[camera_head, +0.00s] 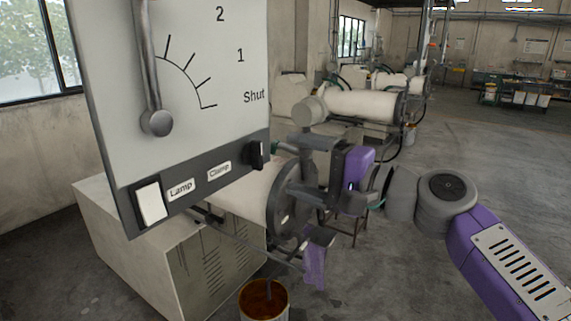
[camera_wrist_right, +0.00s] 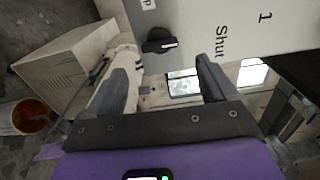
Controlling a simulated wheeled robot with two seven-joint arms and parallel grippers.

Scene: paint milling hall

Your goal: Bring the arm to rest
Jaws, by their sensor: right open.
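My right gripper (camera_head: 302,168) is open and empty, to the right of the control panel (camera_head: 205,75) in the head view. My left gripper is not in view.
Behind my right gripper is a pale mill drum (camera_head: 245,195), with a vented cabinet (camera_head: 185,240) to its left. A bucket of brown-orange liquid (camera_head: 264,300) stands below; it also shows in the wrist view (camera_wrist_right: 30,117). Floor (camera_head: 480,150) is open at the right.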

